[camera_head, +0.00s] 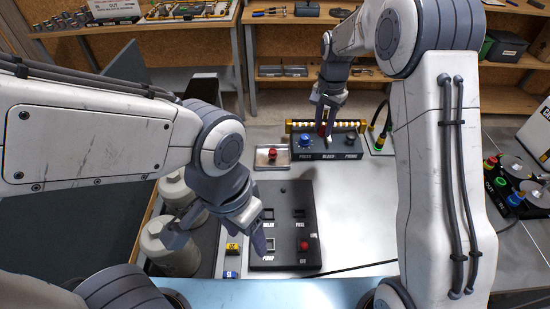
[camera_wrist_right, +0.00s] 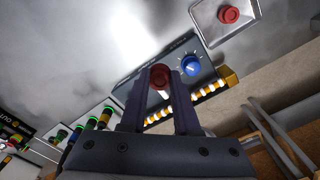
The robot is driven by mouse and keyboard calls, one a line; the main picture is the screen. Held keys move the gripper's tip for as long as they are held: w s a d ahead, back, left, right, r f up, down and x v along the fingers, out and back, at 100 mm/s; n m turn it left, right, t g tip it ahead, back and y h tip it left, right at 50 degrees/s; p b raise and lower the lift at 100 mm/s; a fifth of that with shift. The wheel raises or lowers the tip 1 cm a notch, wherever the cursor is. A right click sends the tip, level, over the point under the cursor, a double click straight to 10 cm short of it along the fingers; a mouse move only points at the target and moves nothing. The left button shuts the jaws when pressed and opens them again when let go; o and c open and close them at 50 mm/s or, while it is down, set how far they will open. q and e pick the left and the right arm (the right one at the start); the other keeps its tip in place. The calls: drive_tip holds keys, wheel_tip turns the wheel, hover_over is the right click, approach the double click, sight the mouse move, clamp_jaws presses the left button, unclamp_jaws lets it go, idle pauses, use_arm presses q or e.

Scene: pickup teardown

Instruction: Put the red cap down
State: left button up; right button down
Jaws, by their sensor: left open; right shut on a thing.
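My right gripper (camera_head: 326,118) is shut on the red cap (camera_head: 321,129), above the middle of a dark control box (camera_head: 328,153). In the right wrist view the red cap (camera_wrist_right: 160,76) sits between the two fingertips (camera_wrist_right: 160,84), with the box (camera_wrist_right: 195,58) behind it. I cannot tell whether the cap touches the box. A blue knob (camera_head: 305,140) is left of the cap and a black knob (camera_head: 350,139) is to its right. My left gripper (camera_head: 217,240) is open and empty, beside the black panel (camera_head: 285,190).
A small plate with a red button (camera_head: 272,153) stands left of the box. The black panel carries another red button (camera_head: 303,246). Pale cylinders (camera_head: 168,245) stand at the left. A striped bar (camera_head: 325,123) runs along the box's rear. The right of the white table (camera_head: 355,215) is clear.

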drive_tip(key=a+f+p, duration=0.1)
drive_tip(key=a+f, duration=0.1)
drive_tip(key=a, duration=0.1)
drive_tip(key=w+a+f+p, duration=0.1)
drive_tip(key=a+f, duration=0.1)
drive_tip(key=a, duration=0.2)
drive_tip(key=a+f+p, duration=0.2)
drive_tip(key=a, duration=0.2)
drive_tip(key=shift+w+a+f, duration=0.15)
drive_tip(key=shift+w+f, duration=0.1)
drive_tip(key=shift+f, duration=0.1)
wheel_tip(320, 180, down, 3)
drive_tip(key=shift+f+p, duration=0.1)
drive_tip(key=shift+p, duration=0.8)
drive_tip(key=shift+s+f, duration=0.2)
drive_tip(key=shift+f, duration=0.15)
drive_tip(key=shift+s+a+f, duration=0.1)
drive_tip(key=shift+s+f, duration=0.05)
drive_tip(key=shift+f, duration=0.25)
drive_tip(key=c, duration=0.6)
unclamp_jaws()
drive_tip(key=shift+c, duration=0.2)
drive_tip(key=shift+w, duration=0.25)
